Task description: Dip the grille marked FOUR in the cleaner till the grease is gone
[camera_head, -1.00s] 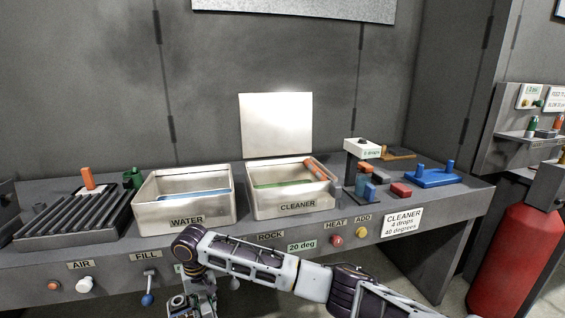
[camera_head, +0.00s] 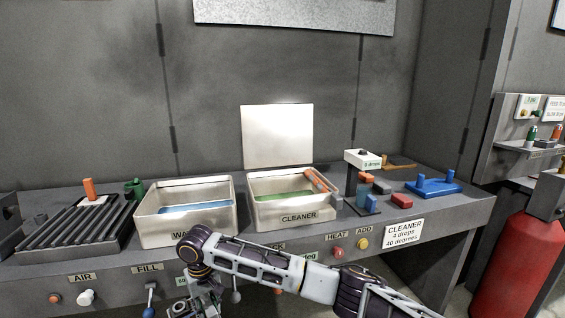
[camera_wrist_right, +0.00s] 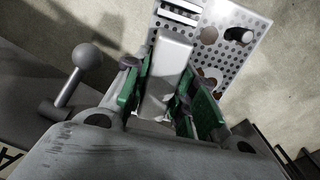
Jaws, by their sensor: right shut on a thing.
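My right gripper (camera_wrist_right: 165,90) is shut on a pale grey handle (camera_wrist_right: 168,60). Beyond it is a perforated metal plate (camera_wrist_right: 262,28) with brown spots, seemingly the grille on this handle; no FOUR mark is readable. In the head view my right gripper (camera_head: 192,309) is low in front of the bench, at the bottom edge, and its load is hidden. The cleaner tank (camera_head: 282,216) holds green liquid, with an orange and grey bar (camera_head: 316,180) at its right side. My left gripper is not in view.
The water tank (camera_head: 165,228) stands left of the cleaner. Left of that is a ribbed rack (camera_head: 75,228) with an orange handle (camera_head: 89,188). A dispenser (camera_head: 363,158), a red block (camera_head: 401,201) and a blue stand (camera_head: 433,188) are to the right. A ball lever (camera_wrist_right: 88,57) is near my right gripper.

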